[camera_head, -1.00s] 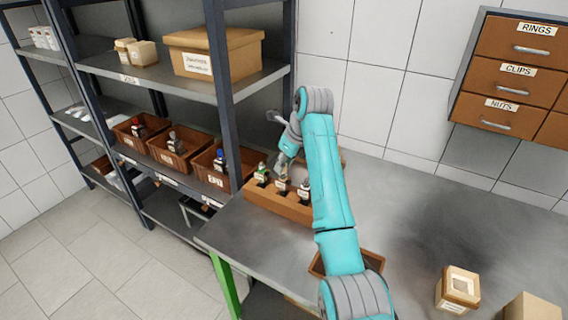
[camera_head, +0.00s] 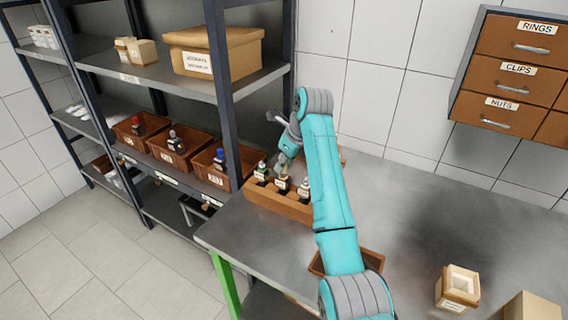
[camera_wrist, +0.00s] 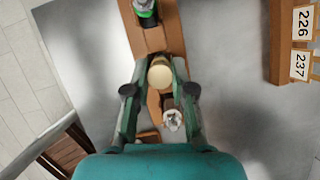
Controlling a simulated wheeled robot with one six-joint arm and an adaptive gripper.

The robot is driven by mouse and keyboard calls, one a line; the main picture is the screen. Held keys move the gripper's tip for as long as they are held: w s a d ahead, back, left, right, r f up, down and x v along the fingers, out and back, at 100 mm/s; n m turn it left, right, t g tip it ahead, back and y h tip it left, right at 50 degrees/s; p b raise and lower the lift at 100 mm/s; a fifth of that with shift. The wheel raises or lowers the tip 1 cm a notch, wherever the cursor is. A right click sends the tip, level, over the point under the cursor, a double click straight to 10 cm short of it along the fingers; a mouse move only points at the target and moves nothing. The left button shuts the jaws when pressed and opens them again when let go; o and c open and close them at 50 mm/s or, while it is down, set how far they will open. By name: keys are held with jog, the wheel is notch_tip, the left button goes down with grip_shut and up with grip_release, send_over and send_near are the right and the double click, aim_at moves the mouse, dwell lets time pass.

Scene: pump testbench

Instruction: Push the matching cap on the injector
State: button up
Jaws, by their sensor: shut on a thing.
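A brown wooden rack (camera_head: 262,196) stands on the bench against the shelf and holds three dark injectors in a row. The left injector (camera_head: 261,171) has green on it and also shows at the top of the wrist view (camera_wrist: 146,10). The middle injector (camera_head: 282,185) is under my gripper (camera_head: 284,164). The right injector (camera_head: 304,187) has a pale top, seen below the fingers in the wrist view (camera_wrist: 173,121). In the wrist view my gripper (camera_wrist: 160,67) is shut on a cream round cap (camera_wrist: 160,77). The cap hides what is beneath it, so contact with the injector cannot be told.
Brown bins (camera_head: 172,147) with capped items stand on the shelf at left. A small brown tray (camera_head: 318,264) lies partly behind my arm. Cream boxes (camera_head: 458,288) stand at the bench's right. Drawers (camera_head: 505,74) hang on the wall. The bench's middle right is clear.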

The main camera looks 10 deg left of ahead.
jog(key=shift+f, duration=0.15)
jog(key=o, duration=1.7)
jog(key=shift+r, duration=1.4)
jog(key=shift+r, duration=2.1)
